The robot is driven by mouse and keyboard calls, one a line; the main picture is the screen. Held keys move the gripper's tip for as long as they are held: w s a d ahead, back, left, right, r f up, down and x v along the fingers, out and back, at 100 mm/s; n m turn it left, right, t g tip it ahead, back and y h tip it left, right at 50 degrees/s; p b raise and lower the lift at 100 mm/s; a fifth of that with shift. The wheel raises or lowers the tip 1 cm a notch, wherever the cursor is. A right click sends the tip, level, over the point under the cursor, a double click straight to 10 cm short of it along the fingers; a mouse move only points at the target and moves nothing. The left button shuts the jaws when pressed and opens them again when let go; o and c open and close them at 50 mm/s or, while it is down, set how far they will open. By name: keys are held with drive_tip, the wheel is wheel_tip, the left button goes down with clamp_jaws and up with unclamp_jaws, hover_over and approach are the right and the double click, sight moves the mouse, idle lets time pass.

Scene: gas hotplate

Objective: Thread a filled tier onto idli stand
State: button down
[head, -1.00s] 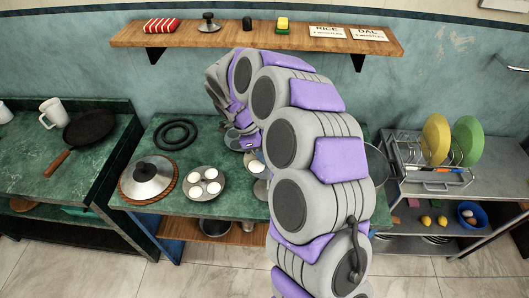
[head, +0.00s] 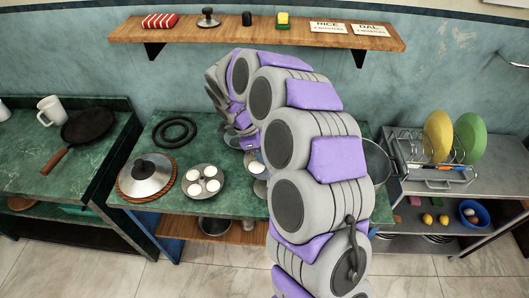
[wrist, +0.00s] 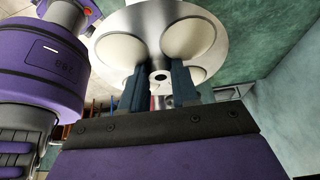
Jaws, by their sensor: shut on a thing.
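In the wrist view a round metal tier (wrist: 160,12) carries several white idlis (wrist: 120,50). My gripper (wrist: 158,88) has its two dark fingers closed at the tier's middle, by a small hub with a hole (wrist: 160,77). In the head view my gripper is mostly hidden by my arm, and only part of a metal dish with a white idli (head: 256,166) shows below it. A second metal tier with white idlis (head: 205,182) lies on the green counter to the left. I cannot make out the stand's post.
A lidded pan (head: 146,177) stands on the counter left of the loose tier. Black rings (head: 174,133) lie behind it. A dish rack with plates (head: 440,150) stands at the right. A wall shelf (head: 230,38) runs above. My arm covers the counter's right part.

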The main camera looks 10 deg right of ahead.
drive_tip(key=shift+f+b, duration=1.15)
drive_tip(key=shift+f, duration=0.3)
drive_tip(key=shift+f, duration=2.3)
drive_tip(key=c, duration=0.8)
unclamp_jaws()
drive_tip(key=shift+r, duration=0.15)
drive_tip(key=p+v, duration=0.3)
drive_tip(key=v, duration=1.4)
drive_tip(key=shift+w+a+p, duration=0.15)
drive_tip(key=shift+a+p, duration=0.05)
drive_tip(key=shift+p, duration=0.1)
